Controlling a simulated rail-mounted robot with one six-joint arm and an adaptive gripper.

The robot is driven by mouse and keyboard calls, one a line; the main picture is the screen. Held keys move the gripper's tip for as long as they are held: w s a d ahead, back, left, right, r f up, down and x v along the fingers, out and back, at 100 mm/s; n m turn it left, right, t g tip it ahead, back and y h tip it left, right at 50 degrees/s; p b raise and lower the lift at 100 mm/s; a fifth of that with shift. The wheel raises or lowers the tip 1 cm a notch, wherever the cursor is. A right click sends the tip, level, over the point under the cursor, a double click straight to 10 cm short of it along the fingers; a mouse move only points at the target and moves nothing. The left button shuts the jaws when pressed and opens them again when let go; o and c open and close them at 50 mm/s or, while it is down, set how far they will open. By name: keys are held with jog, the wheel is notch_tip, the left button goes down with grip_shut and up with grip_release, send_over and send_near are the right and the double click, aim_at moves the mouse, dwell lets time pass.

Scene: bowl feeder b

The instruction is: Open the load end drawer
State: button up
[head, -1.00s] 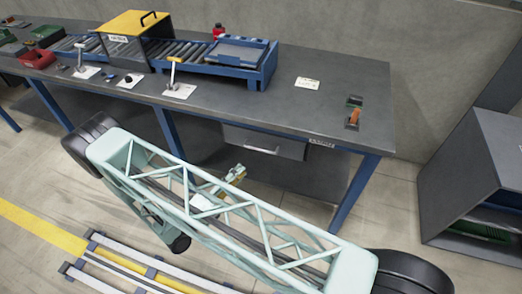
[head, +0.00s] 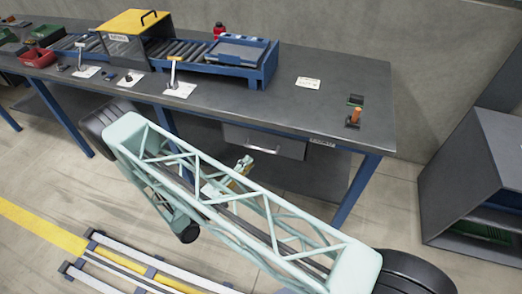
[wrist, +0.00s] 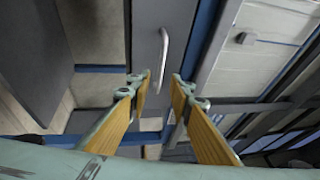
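The load end drawer (head: 290,147) hangs under the right part of the bench; its grey front carries a pale bar handle (head: 263,150). It looks shut. In the wrist view the drawer front (wrist: 143,45) stands upright in the middle with the handle (wrist: 163,55) running lengthwise. My gripper (wrist: 162,80) is open, with one yellow finger on each side of the handle's line. The handle's near end lies around the gap between the fingertips; I cannot tell whether they touch it. In the head view my gripper (head: 245,165) is just below and left of the handle, partly behind my arm.
The bench top (head: 340,95) holds a roller conveyor with a blue tray (head: 243,52), a yellow-topped box (head: 135,25) and an orange-handled switch (head: 354,117). A blue bench leg (head: 355,190) stands right of the drawer. A grey cabinet (head: 465,170) stands at the right.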

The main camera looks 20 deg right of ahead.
aim_at(261, 149)
jog(key=shift+b+x, duration=0.5)
jog(key=shift+x, duration=4.15)
grip_shut()
